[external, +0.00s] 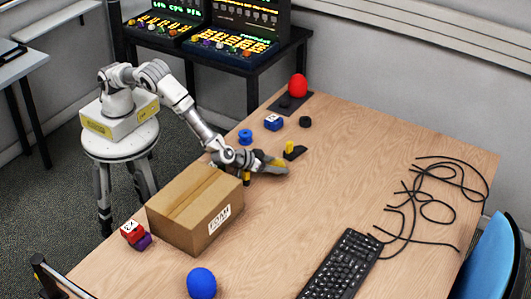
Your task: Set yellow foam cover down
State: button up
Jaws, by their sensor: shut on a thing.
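My gripper (272,164) is low over the table (340,180), just beyond the cardboard box. A small yellow piece, which looks like the yellow foam cover (280,162), shows at its end. The gripper is shut on it, though the hand hides most of its shape. Whether it touches the table cannot be told. Another small upright yellow thing (290,147) stands at a black piece (295,154) just behind the gripper.
The cardboard box (190,210) stands close in front of my arm. A blue reel (245,137), blue block (273,122) and red ball (298,85) are behind. A blue ball (201,283), keyboard (342,265) and black cables (437,211) lie nearer. The table's middle is clear.

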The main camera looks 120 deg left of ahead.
aim_at(271, 164)
jog(key=shift+f, duration=0.3)
jog(key=o, duration=1.3)
jog(key=shift+s+d+r, duration=0.1)
jog(key=shift+d+r, duration=0.15)
jog(key=shift+r, duration=0.1)
jog(key=p+v, duration=0.1)
jog(key=v, duration=0.6)
jog(key=shift+f+p, duration=0.1)
jog(key=shift+p, duration=0.25)
